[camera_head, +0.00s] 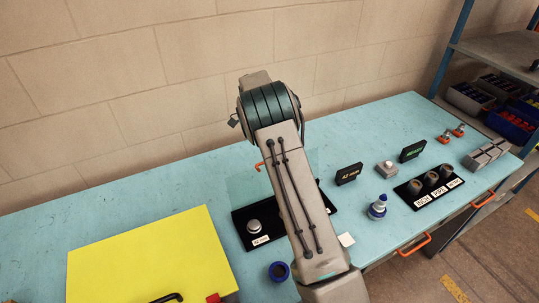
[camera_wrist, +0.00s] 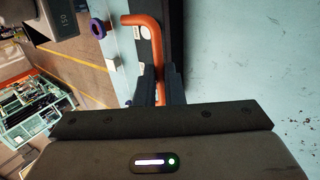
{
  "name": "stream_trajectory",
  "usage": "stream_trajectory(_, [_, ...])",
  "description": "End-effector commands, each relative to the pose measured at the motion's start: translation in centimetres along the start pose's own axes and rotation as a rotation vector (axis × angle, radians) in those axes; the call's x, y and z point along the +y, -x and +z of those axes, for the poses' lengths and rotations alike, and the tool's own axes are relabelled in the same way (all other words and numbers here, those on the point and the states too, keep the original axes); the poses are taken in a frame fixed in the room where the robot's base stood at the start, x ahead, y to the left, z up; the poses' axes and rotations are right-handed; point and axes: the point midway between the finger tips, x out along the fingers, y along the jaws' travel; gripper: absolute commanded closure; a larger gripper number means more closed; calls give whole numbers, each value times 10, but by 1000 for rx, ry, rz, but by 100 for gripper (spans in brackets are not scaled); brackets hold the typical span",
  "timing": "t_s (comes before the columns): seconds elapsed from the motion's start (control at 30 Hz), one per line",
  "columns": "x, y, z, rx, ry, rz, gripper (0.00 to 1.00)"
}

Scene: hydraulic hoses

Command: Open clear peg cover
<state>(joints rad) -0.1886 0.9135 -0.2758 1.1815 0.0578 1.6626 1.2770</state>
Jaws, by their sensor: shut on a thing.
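The clear peg cover (camera_head: 241,190) shows as a faint see-through panel behind and over the black tray (camera_head: 243,240) in the head view; its exact tilt is hard to tell. Its orange handle (camera_head: 260,166) sticks out just left of my arm. In the wrist view the bent orange handle (camera_wrist: 150,36) runs down between the dark fingers of my gripper (camera_wrist: 158,78). The gripper is shut on it. In the head view my arm hides the gripper and much of the cover and tray. A silver round peg (camera_head: 254,227) stands on the tray's left part.
Right of my arm are a blue-and-silver fitting (camera_head: 377,207), a dark display (camera_head: 349,174) and a black holder (camera_head: 428,192) with dark sockets. The wall stands close behind the table.

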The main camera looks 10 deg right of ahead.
Motion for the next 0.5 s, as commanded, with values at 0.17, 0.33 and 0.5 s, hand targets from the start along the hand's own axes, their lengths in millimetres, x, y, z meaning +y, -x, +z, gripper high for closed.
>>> stream_trajectory(0.17, [-2,-7,1,-2,1,12,72])
stream_trajectory(0.33, [-1,-4,2,0,2,7,69])
stream_trajectory(0.5, [-1,-1,2,2,3,5,69])
